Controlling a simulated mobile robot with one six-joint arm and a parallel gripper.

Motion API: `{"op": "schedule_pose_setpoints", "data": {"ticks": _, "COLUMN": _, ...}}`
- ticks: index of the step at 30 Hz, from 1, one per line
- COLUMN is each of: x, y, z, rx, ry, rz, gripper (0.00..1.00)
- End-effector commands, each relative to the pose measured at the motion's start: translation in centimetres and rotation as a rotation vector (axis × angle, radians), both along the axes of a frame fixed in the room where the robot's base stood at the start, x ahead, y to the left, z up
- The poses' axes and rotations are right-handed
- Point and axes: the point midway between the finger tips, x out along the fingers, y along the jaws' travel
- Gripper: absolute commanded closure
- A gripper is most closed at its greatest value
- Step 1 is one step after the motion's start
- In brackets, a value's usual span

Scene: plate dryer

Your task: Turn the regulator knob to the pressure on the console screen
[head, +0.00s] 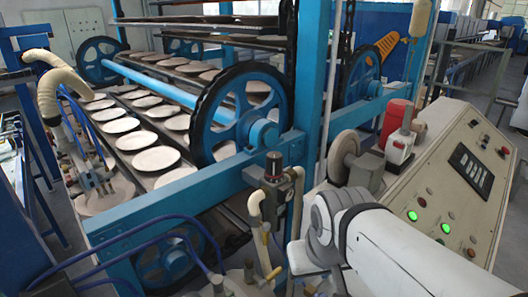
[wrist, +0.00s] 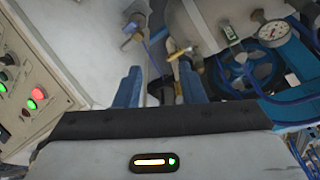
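The regulator (head: 277,205) is a dark body with a beige pipe elbow, mounted at the near end of the blue frame in the head view. I cannot identify the regulator knob in the wrist view.
The console (head: 445,150) has lit green buttons and a red-topped device (head: 397,125) beside it. A blue wheel (head: 240,115) stands behind the regulator. In the wrist view, a round white gauge (wrist: 272,30) and a brass-handled valve (wrist: 180,53) lie beyond my fingers.

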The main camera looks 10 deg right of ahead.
Motion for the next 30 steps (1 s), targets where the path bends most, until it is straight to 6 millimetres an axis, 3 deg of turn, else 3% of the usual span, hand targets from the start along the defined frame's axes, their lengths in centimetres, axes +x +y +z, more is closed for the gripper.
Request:
{"op": "schedule_pose_setpoints", "data": {"ticks": 4, "x": 0.0, "y": 0.0, "z": 0.0, "rx": 0.0, "ry": 0.0, "rz": -0.001, "gripper": 0.62}}
{"op": "schedule_pose_setpoints", "data": {"ticks": 8, "x": 0.6, "y": 0.0, "z": 0.6, "rx": 0.002, "ry": 0.004, "rz": -0.007, "gripper": 0.51}}
{"op": "schedule_pose_setpoints", "data": {"ticks": 11, "x": 2.4, "y": -0.3, "z": 1.9, "rx": 0.007, "ry": 0.017, "rz": -0.015, "gripper": 0.43}}
{"op": "schedule_pose_setpoints", "data": {"ticks": 16, "x": 8.0, "y": -0.5, "z": 5.6, "rx": 0.022, "ry": 0.06, "rz": -0.072, "gripper": 0.3}}
{"op": "schedule_pose_setpoints", "data": {"ticks": 24, "x": 18.3, "y": -0.5, "z": 10.2, "rx": 0.043, "ry": 0.139, "rz": -0.18, "gripper": 0.3}}
{"op": "schedule_pose_setpoints", "data": {"ticks": 30, "x": 25.7, "y": -0.5, "z": 11.5, "rx": 0.055, "ry": 0.197, "rz": -0.259, "gripper": 0.3}}
